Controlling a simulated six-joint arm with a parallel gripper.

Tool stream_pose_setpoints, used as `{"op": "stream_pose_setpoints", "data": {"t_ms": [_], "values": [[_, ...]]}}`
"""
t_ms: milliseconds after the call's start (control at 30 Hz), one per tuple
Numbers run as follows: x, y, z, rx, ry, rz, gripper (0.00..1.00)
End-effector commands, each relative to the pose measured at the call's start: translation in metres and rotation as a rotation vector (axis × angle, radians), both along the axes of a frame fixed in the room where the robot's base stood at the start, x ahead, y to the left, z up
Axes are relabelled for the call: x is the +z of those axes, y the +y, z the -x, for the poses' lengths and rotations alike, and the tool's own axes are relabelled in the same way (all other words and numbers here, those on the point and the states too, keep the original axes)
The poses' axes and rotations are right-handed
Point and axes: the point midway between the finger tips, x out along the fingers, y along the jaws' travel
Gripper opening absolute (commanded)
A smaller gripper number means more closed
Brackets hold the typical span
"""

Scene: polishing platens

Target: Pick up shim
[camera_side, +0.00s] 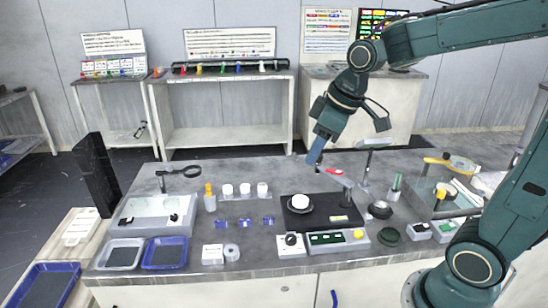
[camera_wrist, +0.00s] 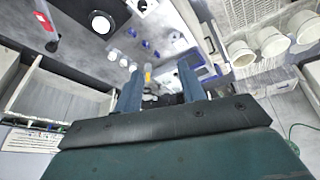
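My gripper (camera_side: 316,158) hangs high over the back of the grey workbench, tilted downward. In the wrist view its two blue fingers (camera_wrist: 160,82) stand apart with nothing held between them. I cannot say for certain which thing is the shim. Small blue pieces (camera_side: 244,222) lie in a row on the bench, left of the black platen; they also show in the wrist view (camera_wrist: 146,44), beyond the fingers. My gripper is well above and behind them, touching nothing.
A black platen (camera_side: 322,219) carries a white disc (camera_side: 299,202). An orange-topped bottle (camera_side: 209,199) and white cups (camera_side: 245,189) stand behind the blue pieces. A red-marked tool (camera_side: 334,172) is below the gripper. The back middle of the bench is mostly clear.

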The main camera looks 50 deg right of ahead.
Motion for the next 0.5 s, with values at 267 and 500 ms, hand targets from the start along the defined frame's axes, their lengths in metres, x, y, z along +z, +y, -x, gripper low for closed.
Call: {"op": "stream_pose_setpoints", "data": {"t_ms": [267, 500], "values": [[-0.032, -0.022, -0.055, 0.11, 0.031, 0.001, 0.4], [-0.068, -0.044, -0.097, 0.202, 0.046, -0.006, 0.4]]}}
